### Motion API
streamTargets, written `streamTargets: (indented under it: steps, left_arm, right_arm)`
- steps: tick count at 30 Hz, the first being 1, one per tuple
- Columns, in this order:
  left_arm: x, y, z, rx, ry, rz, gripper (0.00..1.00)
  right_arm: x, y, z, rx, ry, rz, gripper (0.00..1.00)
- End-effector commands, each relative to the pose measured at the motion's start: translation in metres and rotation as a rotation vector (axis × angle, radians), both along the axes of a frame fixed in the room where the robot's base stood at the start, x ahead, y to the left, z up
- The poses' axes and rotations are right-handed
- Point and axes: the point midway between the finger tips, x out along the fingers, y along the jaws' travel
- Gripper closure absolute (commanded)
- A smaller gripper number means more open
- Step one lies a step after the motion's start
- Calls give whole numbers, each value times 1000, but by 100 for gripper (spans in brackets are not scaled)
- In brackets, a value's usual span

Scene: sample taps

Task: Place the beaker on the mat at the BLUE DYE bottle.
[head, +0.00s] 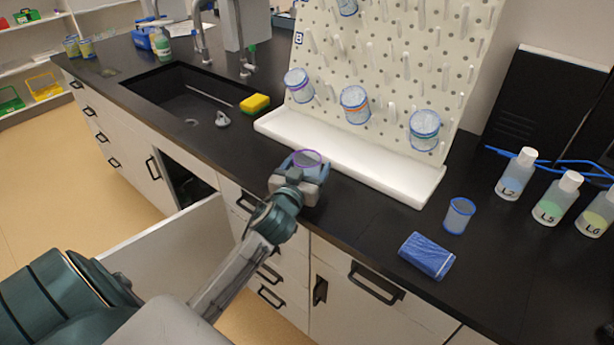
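My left gripper (304,174) is over the front edge of the black counter, below the white pegboard. A clear beaker with a purple rim (307,158) sits upright between its fingers, which appear closed around it; the fingertips are partly hidden. No bottle with a readable BLUE DYE label shows. A bottle with a green label (163,46) stands beyond the sink, its text too small to read. A small dark greenish patch (110,72), possibly a mat, lies at the far left of the counter. My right gripper is not in view.
Other beakers hang on the pegboard (390,60) above a white tray (350,158). A small blue-rimmed beaker (459,215) and blue packet (427,255) are at right, near bottle L2 (516,174).

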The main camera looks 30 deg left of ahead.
Motion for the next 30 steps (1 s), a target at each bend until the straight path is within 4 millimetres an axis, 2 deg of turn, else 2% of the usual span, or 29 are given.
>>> streamTargets:
  steps: [1,6,8,20,30]
  left_arm:
    - [0,0,0,0,0,0,35]
    - [0,0,0,0,0,0,67]
    - [0,0,0,0,0,0,71]
    - [0,0,4,0,-1,0,71]
    - [0,0,28,0,-4,0,71]
  right_arm:
    - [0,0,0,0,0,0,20]
    - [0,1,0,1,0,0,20]
    - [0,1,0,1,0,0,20]
    - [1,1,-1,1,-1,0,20]
    - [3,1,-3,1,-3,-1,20]
